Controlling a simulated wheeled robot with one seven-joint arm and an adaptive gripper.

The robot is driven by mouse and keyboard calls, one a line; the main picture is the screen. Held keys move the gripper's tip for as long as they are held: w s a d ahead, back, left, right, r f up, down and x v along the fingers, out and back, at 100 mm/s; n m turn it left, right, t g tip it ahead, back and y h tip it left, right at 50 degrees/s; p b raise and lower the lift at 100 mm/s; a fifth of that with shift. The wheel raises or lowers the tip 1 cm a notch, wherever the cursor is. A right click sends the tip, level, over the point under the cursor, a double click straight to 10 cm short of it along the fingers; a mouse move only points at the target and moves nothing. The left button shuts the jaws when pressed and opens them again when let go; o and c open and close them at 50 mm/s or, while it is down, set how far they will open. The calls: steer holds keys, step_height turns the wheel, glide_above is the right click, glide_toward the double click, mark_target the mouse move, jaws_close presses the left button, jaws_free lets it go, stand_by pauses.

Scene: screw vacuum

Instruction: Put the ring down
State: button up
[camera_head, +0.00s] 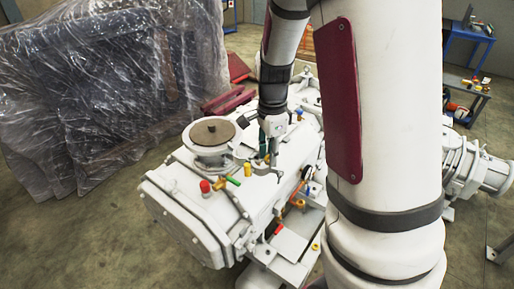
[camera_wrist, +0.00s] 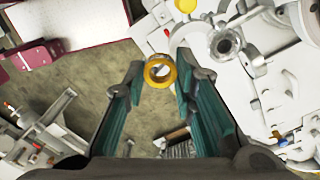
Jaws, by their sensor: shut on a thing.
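The ring (camera_wrist: 171,76) is a small gold-yellow band with an open middle. In the wrist view it sits between the tips of my gripper (camera_wrist: 159,70), whose teal-lined fingers are closed on it. In the head view my gripper (camera_head: 266,157) points down over the top of the white machine (camera_head: 188,200), beside the round flange with a brown disc (camera_head: 212,131). I cannot pick out the held ring clearly there, nor tell how far it is from the machine's surface.
A red knob (camera_head: 205,186) and a yellow fitting (camera_head: 248,170) stand on the machine close to my gripper. A plastic-wrapped load (camera_head: 100,85) stands at the left. A blue table (camera_head: 468,42) is at the back right. The floor at the front left is clear.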

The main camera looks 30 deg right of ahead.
glide_above(257, 158)
steer(key=shift+f, duration=0.45)
step_height(257, 158, down, 3)
steer(key=shift+s+d+r+p, duration=0.1)
steer(key=shift+r+p, duration=0.1)
steer(key=shift+p, duration=0.35)
steer(key=shift+f, duration=0.4)
steer(key=shift+f, duration=0.1)
steer(key=shift+f, duration=0.35)
steer(key=shift+f, duration=0.15)
steer(key=o, duration=0.8)
steer(key=shift+o, duration=0.2)
